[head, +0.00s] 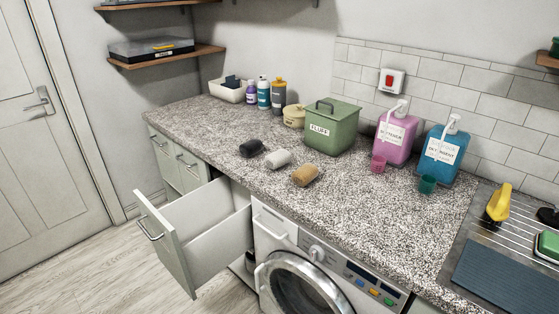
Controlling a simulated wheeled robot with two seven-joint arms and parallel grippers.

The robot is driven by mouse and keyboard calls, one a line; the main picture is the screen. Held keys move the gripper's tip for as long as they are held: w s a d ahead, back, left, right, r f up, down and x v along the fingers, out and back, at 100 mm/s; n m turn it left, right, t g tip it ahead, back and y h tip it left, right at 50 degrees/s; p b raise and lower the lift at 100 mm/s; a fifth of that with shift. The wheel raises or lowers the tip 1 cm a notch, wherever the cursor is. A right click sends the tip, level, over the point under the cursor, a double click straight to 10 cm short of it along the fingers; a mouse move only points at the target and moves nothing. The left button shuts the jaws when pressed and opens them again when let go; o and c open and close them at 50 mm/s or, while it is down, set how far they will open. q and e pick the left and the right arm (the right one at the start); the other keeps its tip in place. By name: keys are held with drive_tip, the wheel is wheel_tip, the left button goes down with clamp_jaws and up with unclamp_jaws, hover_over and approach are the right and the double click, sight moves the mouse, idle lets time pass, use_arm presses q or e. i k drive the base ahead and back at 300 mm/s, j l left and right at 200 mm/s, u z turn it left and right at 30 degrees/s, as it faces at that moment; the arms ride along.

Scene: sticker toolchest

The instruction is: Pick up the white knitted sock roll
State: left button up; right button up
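The white knitted sock roll (278,158) lies on the speckled countertop (215,138), near its front edge. It sits between a black sock roll (251,147) on its left and a tan sock roll (305,175) on its right, in a loose row with small gaps. Nothing covers it in the head view. Neither of my grippers shows in this view.
Behind the socks stand a green bin labelled FLUFF (332,130) and a small beige pot (294,116). Pink (394,138) and blue (440,158) dispensers stand to the right. Below, a drawer (193,240) is pulled open beside the washing machine (305,285). The counter left of the socks is clear.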

sight(275, 160)
drive_tip(key=i+j+u, duration=0.25)
drive_tip(key=i, duration=0.35)
drive_tip(key=i+l+u, duration=0.1)
drive_tip(key=i+u, duration=0.2)
drive_tip(key=i, duration=0.35)
